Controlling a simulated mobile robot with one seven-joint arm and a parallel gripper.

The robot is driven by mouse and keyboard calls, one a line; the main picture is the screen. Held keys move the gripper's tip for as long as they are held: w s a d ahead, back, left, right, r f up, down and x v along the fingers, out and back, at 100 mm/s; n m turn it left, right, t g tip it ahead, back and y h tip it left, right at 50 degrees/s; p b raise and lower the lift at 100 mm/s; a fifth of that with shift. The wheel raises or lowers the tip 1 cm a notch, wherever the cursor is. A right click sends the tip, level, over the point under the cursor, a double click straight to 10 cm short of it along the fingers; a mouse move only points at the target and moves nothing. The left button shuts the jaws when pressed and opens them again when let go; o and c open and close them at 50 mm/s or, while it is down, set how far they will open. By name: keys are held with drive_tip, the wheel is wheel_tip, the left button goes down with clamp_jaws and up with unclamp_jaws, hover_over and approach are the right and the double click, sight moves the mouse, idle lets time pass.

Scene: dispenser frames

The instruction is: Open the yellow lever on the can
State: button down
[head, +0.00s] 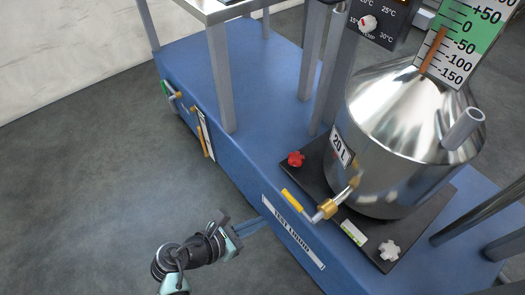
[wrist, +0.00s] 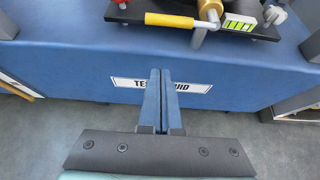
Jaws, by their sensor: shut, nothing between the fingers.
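The can (head: 385,130) is a shiny metal vessel with a "20 L" label, standing on a dark plate on the blue base in the head view. Its yellow lever (head: 292,200) sticks out to the left from the brass valve (head: 328,208) low on the can. In the wrist view the yellow lever (wrist: 169,20) lies across the top, beside the brass valve (wrist: 209,9). My gripper (head: 262,220) is shut and empty, in front of the blue base, below and left of the lever and apart from it. Its blue fingers also show together in the wrist view (wrist: 162,75).
A "TEST LIQUID" label (head: 292,232) is on the blue base's (head: 215,165) front side. A red knob (head: 295,159) and a white knob (head: 390,250) sit on the dark plate. Grey posts (head: 220,80) rise behind. The grey floor (head: 80,190) at left is clear.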

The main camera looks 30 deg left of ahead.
sight(296, 204)
drive_tip(key=b+x, duration=0.4)
drive_tip(key=x, duration=0.4)
drive_tip(key=shift+w+d+r, duration=0.1)
drive_tip(key=shift+w+r, duration=0.15)
drive_tip(key=shift+r, duration=0.7)
drive_tip(key=shift+w+d+r, duration=0.1)
drive_tip(key=shift+w+r, duration=0.1)
drive_tip(key=shift+r, duration=0.7)
drive_tip(key=shift+r+p, duration=0.2)
drive_tip(key=shift+p, duration=0.1)
